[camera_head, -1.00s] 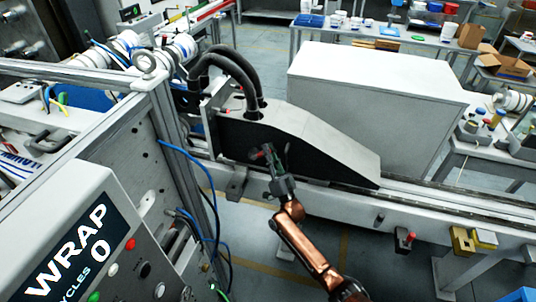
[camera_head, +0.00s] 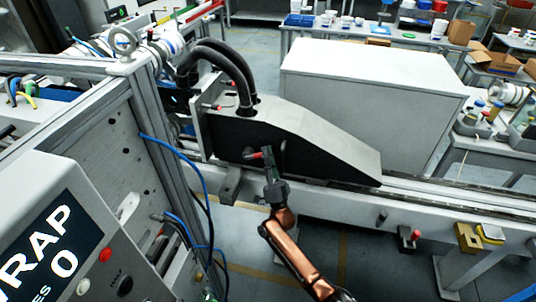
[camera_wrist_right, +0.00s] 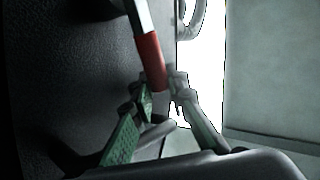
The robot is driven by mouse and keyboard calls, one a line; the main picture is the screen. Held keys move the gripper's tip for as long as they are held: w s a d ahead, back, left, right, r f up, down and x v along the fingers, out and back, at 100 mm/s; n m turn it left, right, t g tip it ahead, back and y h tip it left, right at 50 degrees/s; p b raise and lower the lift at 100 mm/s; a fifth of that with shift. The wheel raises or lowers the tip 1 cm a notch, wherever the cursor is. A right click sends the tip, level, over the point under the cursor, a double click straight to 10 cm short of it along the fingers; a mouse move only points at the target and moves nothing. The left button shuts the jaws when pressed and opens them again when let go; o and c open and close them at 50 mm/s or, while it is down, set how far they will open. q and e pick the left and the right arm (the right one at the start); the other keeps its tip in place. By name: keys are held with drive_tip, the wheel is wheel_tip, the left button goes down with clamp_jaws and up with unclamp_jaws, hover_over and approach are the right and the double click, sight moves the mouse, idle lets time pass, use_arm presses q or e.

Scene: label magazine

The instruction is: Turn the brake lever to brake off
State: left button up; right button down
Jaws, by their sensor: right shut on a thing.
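The brake lever shows as a short red grip (camera_head: 257,155) on the black side panel of the grey sloped housing (camera_head: 318,135). In the right wrist view its red grip (camera_wrist_right: 151,62) hangs from a pale metal shaft, slightly slanted. My right gripper (camera_head: 268,158) reaches up to the lever from below, its copper arm coming from the bottom. In the right wrist view, the green fingers of the gripper (camera_wrist_right: 158,88) close around the lower end of the red grip. The fingers hide part of that end. My left gripper is not in view.
A control box (camera_head: 50,240) with a display and buttons stands at the left, beside a metal frame post (camera_head: 160,130). Blue cables (camera_head: 190,160) hang near the post. Black hoses (camera_head: 235,65) rise from the housing. A smaller red knob (camera_head: 415,235) sits on the rail at right.

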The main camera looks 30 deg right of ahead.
drive_tip(key=c, duration=2.2)
unclamp_jaws()
drive_tip(key=shift+f, duration=0.1)
drive_tip(key=shift+o, duration=0.2)
drive_tip(key=v, duration=1.2)
drive_tip(key=shift+w+f, duration=0.1)
drive_tip(key=shift+f, duration=0.05)
